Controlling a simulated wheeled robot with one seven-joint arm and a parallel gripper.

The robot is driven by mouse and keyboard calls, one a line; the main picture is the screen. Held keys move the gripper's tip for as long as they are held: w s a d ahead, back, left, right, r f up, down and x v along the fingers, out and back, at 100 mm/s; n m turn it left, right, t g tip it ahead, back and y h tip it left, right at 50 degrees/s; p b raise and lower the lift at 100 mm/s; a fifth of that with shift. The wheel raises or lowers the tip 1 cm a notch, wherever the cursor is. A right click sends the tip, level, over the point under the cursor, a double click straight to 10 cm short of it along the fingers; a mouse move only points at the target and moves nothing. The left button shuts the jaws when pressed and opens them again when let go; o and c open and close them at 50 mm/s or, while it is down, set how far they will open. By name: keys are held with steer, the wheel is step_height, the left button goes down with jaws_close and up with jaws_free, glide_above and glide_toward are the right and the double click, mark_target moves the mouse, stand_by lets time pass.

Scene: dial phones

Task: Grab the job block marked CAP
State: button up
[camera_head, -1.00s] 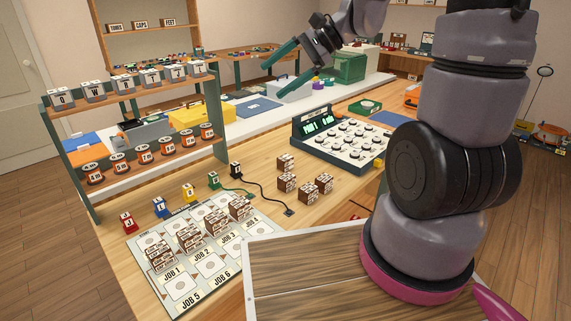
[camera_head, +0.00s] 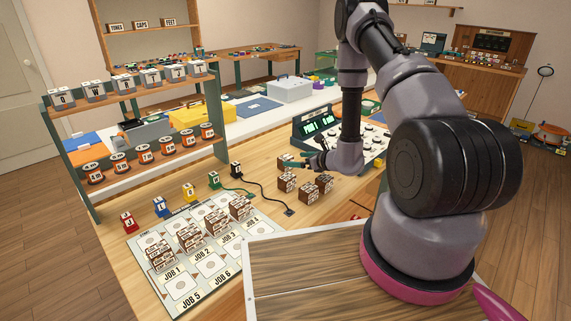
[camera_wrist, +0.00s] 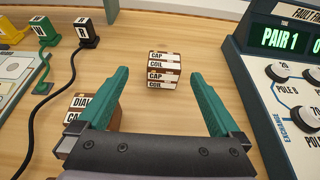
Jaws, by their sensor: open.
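My gripper (camera_wrist: 160,77) is open and empty, its two green fingers spread. In the wrist view a brown block marked CAP and COIL (camera_wrist: 163,72) stands just beyond the fingertips, roughly centred between them and apart from both. A second block marked DIAL and CA… (camera_wrist: 92,103) is at lower left, partly hidden by my left finger and gripper body. In the head view my gripper (camera_head: 306,163) is low over the bench, beside the rearmost loose brown block (camera_head: 285,160). Other loose brown blocks (camera_head: 287,184), (camera_head: 307,193), (camera_head: 325,184) sit nearer; their lettering is too small to read.
The dial console (camera_head: 312,126) stands close behind and right of my gripper. Black and green cables with small blocks (camera_wrist: 88,32) lie at left. The job board (camera_head: 210,265) holds more brown blocks at front left. A shelf rack (camera_head: 140,115) stands at left.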

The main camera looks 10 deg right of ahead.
mark_target(289, 160)
steer(key=shift+w+f, duration=0.15)
steer(key=shift+f, duration=0.25)
steer(key=x, duration=0.5)
steer(key=shift+w, duration=0.1)
steer(key=x, duration=0.5)
steer(key=shift+d+f, duration=0.25)
steer(key=shift+f, duration=0.05)
steer(key=c, duration=1.4)
steer(key=shift+r, duration=0.1)
steer(key=shift+c, duration=0.2)
